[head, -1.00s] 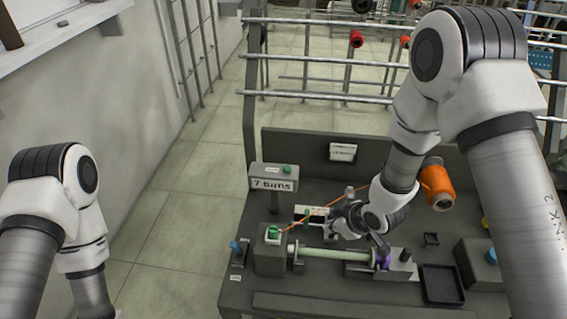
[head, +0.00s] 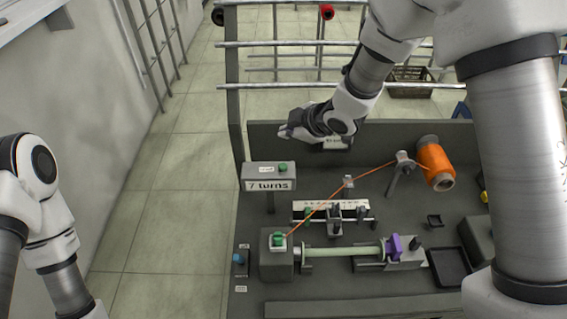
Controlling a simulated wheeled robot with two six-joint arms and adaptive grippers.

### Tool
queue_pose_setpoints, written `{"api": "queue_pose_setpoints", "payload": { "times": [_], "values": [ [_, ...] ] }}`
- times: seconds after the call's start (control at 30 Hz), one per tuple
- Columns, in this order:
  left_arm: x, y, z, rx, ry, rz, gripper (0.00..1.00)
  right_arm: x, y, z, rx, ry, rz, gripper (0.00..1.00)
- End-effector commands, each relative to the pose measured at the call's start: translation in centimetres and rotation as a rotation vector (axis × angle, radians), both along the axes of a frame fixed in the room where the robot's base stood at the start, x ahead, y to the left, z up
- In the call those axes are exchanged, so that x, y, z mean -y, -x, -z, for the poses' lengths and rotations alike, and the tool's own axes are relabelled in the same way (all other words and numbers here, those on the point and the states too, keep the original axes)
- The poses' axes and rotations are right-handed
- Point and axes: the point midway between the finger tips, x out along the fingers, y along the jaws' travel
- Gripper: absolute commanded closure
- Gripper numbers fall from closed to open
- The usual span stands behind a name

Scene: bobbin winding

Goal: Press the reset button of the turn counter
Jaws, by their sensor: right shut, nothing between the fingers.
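The turn counter (head: 257,184) is a grey box on a post at the left of the bench, with a display reading "7 turns". Its green reset button (head: 283,167) sits on top, beside a small white label. My right gripper (head: 287,132) is shut and empty, its fingers pointing left. In the picture it shows just above the button, apart from it; its exact height over the button is hard to judge. My left arm is at the left edge and its gripper is out of view.
A black tray (head: 450,267) is at right.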

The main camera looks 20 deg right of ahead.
Motion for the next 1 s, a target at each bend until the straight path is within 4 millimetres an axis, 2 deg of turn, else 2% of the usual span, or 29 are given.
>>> {"api": "queue_pose_setpoints", "payload": {
  "times": [0.27, 0.6, 0.7, 1.0],
  "values": [
    [0.0, -0.1, 2.1, 0.001, 0.0, -0.001, 1.0, 0.0, 0.0, 2.2, -0.001, -0.001, 0.0, 1.0],
    [-0.1, -0.1, 6.7, 0.001, 0.0, -0.001, 1.0, -0.1, 0.0, 7.3, -0.001, -0.001, 0.0, 1.0],
    [-0.1, -0.1, 7.6, 0.001, 0.0, -0.001, 1.0, -0.1, -0.1, 8.4, -0.001, -0.001, 0.0, 1.0],
    [-0.1, -0.1, 7.9, 0.001, 0.0, -0.001, 1.0, -0.1, -0.1, 8.9, 0.0, -0.001, 0.001, 1.0]
  ]
}}
